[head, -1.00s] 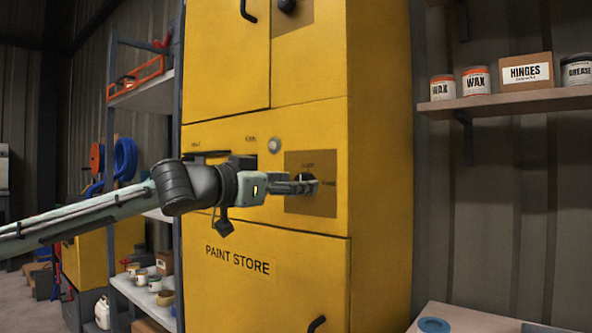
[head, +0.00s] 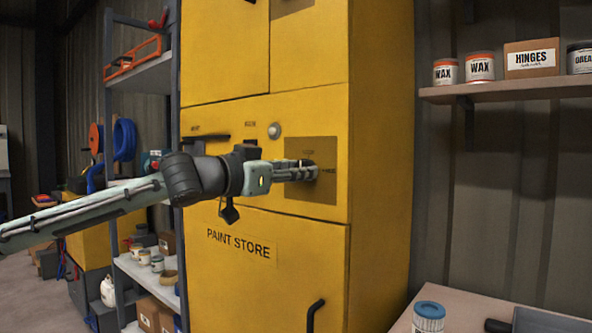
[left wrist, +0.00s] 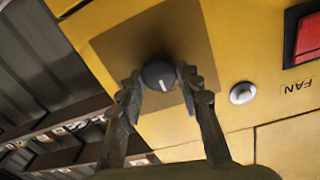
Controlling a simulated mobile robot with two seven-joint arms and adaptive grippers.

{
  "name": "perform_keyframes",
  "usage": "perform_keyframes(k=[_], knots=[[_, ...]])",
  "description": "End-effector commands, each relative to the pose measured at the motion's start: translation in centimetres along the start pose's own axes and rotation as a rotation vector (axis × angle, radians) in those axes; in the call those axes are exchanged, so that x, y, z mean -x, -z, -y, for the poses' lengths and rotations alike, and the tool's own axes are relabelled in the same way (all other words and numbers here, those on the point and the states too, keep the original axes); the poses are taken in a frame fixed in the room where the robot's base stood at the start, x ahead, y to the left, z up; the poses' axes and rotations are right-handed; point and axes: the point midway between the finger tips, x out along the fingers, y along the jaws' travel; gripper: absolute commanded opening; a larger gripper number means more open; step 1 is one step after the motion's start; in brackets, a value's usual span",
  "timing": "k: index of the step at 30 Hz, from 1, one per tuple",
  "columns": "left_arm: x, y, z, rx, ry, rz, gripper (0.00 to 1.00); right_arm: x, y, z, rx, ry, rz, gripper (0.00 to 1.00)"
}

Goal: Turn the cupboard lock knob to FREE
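The yellow cupboard (head: 275,190) marked PAINT STORE fills the middle of the head view. Its lock knob sits on a brown square plate (head: 322,193); my left gripper (head: 307,172) hides most of it there. In the left wrist view the dark round knob (left wrist: 158,75) shows between the fingertips of my left gripper (left wrist: 160,78), which seem to touch it on both sides. The knob's white pointer mark points toward the bottom of that view, slightly right. Small lettering above and right of the knob is too small to read surely. My right gripper is not in view.
A round silver button (head: 274,130) and a dark handle (head: 209,137) are left of the plate. The wrist view shows a red switch (left wrist: 308,37) marked FAN. A bench (head: 450,297) with a blue-lidded jar (head: 429,316) stands at lower right; a loaded shelf (head: 510,88) is above.

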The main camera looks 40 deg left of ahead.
Motion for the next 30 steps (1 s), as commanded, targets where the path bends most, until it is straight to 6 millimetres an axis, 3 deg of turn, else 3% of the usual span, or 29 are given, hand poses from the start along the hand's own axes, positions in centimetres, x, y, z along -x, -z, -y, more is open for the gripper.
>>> perform_keyframes(k=[1, 4, 17, 30], knots=[[0.0, 0.0, 0.0, 0.0, -0.001, -0.001, 0.18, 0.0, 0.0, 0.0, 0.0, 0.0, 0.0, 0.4], [0.0, 0.0, 0.0, 0.0, -0.001, -0.001, 0.06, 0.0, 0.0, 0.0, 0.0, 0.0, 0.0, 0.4], [0.0, 0.2, 0.0, -0.096, -0.002, 0.003, 0.05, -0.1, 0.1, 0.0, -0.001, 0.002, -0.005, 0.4], [0.0, 0.4, -0.1, -0.472, -0.005, 0.023, 0.05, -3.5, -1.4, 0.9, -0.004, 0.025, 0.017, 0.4]])
